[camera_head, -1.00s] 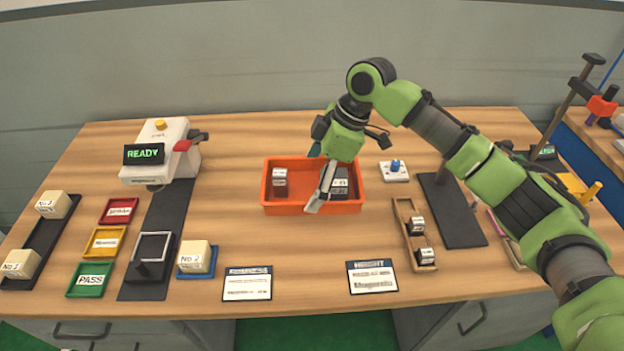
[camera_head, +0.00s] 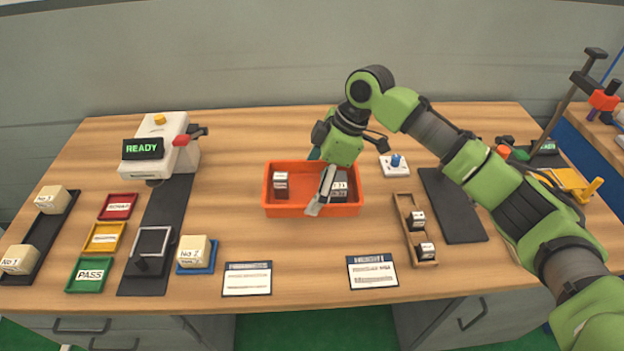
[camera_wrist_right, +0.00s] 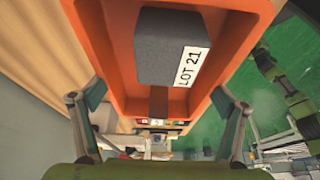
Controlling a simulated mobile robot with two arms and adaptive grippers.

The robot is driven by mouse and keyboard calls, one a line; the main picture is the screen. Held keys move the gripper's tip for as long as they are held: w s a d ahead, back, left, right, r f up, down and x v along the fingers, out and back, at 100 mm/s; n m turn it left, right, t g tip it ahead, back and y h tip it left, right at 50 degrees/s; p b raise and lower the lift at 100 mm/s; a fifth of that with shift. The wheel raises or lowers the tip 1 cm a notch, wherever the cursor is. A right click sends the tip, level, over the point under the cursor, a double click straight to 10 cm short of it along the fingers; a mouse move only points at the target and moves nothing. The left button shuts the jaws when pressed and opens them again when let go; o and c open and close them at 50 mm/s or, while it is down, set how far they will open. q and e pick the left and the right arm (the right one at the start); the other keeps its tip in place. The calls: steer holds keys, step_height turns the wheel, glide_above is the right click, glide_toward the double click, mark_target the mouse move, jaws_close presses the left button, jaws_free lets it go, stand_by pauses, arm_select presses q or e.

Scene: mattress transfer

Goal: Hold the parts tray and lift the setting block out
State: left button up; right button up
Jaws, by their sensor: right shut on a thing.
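The orange parts tray (camera_head: 300,210) stands mid-table. Inside, at its right, sits a dark grey block (camera_head: 341,187); a dark red block (camera_head: 281,189) with a white label is at the left. Which is the setting block, I cannot tell. My right gripper (camera_head: 316,184) comes down over the tray, one finger at its front wall, the other by its back wall, partly hidden. In the right wrist view the fingers (camera_wrist_right: 160,96) straddle the tray (camera_wrist_right: 120,85), shut on it; a grey block labelled LOT 21 (camera_wrist_right: 165,45) lies between the walls. My left gripper is out of view.
A knob box (camera_head: 396,167) and a wooden holder with labelled blocks (camera_head: 404,215) stand right of the tray. Two cards (camera_head: 247,290) (camera_head: 372,284) lie in front. A cream block on a blue tray (camera_head: 196,268) is at the front left.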

mark_target(311, 193)
steer(key=shift+f, duration=0.5)
steer(key=shift+a+f, duration=0.1)
steer(key=shift+f, duration=0.3)
steer(key=shift+f+b, duration=0.35)
steer(key=shift+f, duration=0.3)
steer(key=shift+f, duration=0.75)
steer(key=shift+f+b, duration=0.3)
steer(key=shift+f, duration=0.75)
steer(key=shift+f+b, duration=0.4)
steer(key=shift+f, duration=0.25)
steer(key=shift+f+b, duration=0.3)
steer(key=shift+f, duration=0.65)
